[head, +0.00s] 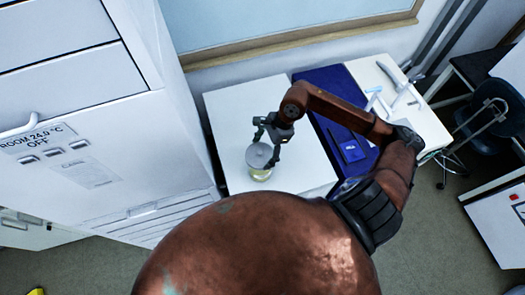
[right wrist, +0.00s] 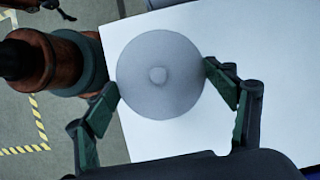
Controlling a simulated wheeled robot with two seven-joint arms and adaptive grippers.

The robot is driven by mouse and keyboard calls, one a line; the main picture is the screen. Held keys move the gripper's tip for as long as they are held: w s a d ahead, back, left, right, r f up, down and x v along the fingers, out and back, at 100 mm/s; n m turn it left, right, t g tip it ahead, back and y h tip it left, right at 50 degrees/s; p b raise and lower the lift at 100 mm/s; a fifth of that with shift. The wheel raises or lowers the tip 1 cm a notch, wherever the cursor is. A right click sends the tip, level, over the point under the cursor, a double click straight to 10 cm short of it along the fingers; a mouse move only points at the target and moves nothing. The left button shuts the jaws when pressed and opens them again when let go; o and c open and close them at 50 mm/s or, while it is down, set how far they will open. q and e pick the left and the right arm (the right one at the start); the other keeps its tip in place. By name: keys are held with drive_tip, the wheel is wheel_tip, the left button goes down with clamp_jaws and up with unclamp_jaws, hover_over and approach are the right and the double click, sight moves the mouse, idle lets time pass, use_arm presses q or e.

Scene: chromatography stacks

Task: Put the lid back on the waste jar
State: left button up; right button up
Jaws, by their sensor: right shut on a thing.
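The grey round lid (head: 259,155) is at the waste jar (head: 260,175), a small clear jar with yellowish contents on the white bench. The lid covers the jar's mouth from above; I cannot tell whether it rests on the rim or hovers just over it. My right gripper (head: 268,141) is shut on the lid. In the right wrist view the lid (right wrist: 158,98) shows as a disc with a central knob, one finger of the gripper (right wrist: 161,78) at each side edge. The lid hides the jar there. My left gripper is not in view.
The white bench top (head: 240,105) is mostly clear around the jar. A blue mat (head: 325,82) with a dark flat item (head: 351,151) lies to the right. White pipette-like tools (head: 385,95) stand beyond it. A tall white cabinet (head: 95,120) borders the bench's left.

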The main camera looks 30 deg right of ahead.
drive_tip(key=shift+f+b, duration=0.1)
drive_tip(key=shift+b, duration=0.3)
idle(0.5)
drive_tip(key=o, duration=1)
drive_tip(key=shift+o, duration=0.2)
drive_tip(key=shift+r+p, duration=1.25)
drive_tip(key=shift+r, duration=2.3)
clamp_jaws()
